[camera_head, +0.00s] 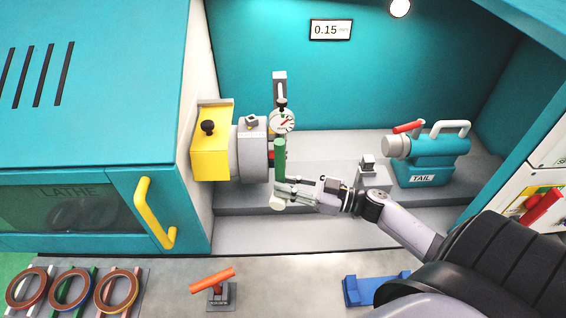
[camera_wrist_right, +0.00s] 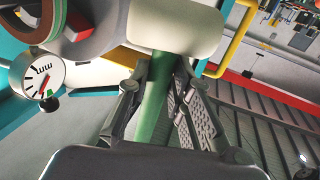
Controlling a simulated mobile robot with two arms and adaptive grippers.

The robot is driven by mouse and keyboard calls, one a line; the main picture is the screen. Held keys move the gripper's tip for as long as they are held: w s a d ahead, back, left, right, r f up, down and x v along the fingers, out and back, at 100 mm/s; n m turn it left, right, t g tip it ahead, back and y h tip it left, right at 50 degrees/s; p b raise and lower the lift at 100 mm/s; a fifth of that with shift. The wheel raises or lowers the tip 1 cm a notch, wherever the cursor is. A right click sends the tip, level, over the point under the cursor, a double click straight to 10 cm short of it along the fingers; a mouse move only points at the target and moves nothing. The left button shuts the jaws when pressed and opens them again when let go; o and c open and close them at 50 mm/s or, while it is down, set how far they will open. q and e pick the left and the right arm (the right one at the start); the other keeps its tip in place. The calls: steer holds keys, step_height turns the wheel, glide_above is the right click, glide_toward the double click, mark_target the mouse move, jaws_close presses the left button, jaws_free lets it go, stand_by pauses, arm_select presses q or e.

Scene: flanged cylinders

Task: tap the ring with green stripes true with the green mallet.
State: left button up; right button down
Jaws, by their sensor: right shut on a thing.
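My right gripper (camera_head: 287,190) is shut on the green mallet (camera_head: 280,157), in front of the lathe chuck (camera_head: 250,150). The mallet's pale end (camera_head: 278,202) shows just below the fingers. In the right wrist view the green handle (camera_wrist_right: 155,95) runs between the fingers (camera_wrist_right: 153,100) to a cream block (camera_wrist_right: 175,25). A ring with a green stripe (camera_wrist_right: 48,22) shows partly at the top left of that view, at the chuck. In the head view the mallet and gripper mostly hide it. Whether the mallet touches it, I cannot tell. My left gripper is not in view.
A dial gauge (camera_head: 283,121) stands close above the mallet. A display (camera_head: 331,30) reads 0.15. The teal tailstock (camera_head: 430,160) is at right. Several rings (camera_head: 72,307) rest on a rack at front left, beside an orange bar on a stand (camera_head: 221,296) and a blue cradle (camera_head: 352,293).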

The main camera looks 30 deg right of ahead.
steer(key=shift+s+a+r+p, duration=0.1)
steer(key=shift+s+a+p, duration=0.1)
steer(key=shift+s+p, duration=0.1)
steer(key=s+a+p, duration=0.3)
steer(key=s, duration=0.2)
steer(key=shift+s+a, duration=0.15)
steer(key=shift+s, duration=0.05)
stand_by(0.7)
